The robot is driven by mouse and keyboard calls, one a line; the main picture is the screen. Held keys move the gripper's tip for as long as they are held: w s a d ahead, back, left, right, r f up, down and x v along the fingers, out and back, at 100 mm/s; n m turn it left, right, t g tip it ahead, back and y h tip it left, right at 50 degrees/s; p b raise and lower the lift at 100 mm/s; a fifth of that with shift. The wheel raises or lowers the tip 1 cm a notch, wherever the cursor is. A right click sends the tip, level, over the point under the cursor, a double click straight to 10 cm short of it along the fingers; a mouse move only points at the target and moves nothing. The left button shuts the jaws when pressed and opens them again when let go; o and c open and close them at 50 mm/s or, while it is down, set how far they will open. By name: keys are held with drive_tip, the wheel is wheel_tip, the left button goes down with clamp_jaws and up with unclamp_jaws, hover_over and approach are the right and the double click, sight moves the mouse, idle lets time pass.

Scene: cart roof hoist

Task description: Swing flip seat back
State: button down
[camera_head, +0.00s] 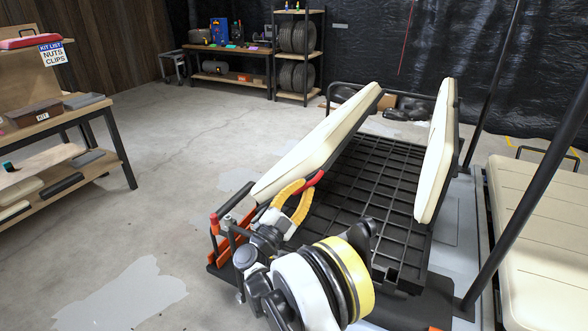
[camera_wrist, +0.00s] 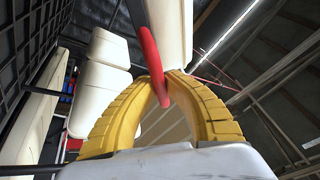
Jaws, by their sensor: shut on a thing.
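The flip seat's cream pad (camera_head: 322,140) is tilted up over a black grid deck (camera_head: 365,195), leaning toward the upper right. A second cream pad (camera_head: 437,150) stands nearly upright at the deck's right side. My gripper (camera_head: 304,186) has yellow fingers and is at the tilted pad's near lower end, at a red handle (camera_head: 316,178). In the wrist view my gripper (camera_wrist: 164,88) is shut on the red handle (camera_wrist: 148,45), which passes between the fingertips. A cream pad end (camera_wrist: 168,30) is just beyond it. The handle's attachment is partly hidden.
A black post (camera_head: 530,190) and a cream seat (camera_head: 545,225) are at the right. An orange bracket and red-knobbed lever (camera_head: 214,224) are left of my wrist. A workbench (camera_head: 60,125) stands at the left. The concrete floor (camera_head: 180,160) between is clear.

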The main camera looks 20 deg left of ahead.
drive_tip(key=d+f+m+g+h, duration=0.2)
drive_tip(key=d+f+m, duration=0.4)
drive_tip(key=f, duration=0.5)
drive_tip(key=shift+s+d+m+h, duration=0.3)
drive_tip(key=shift+s+d, duration=0.05)
drive_tip(key=shift+d, duration=0.35)
drive_tip(key=shift+f, duration=0.1)
drive_tip(key=c, duration=1.4)
unclamp_jaws()
drive_tip(key=shift+a, duration=0.1)
drive_tip(key=v, duration=1.2)
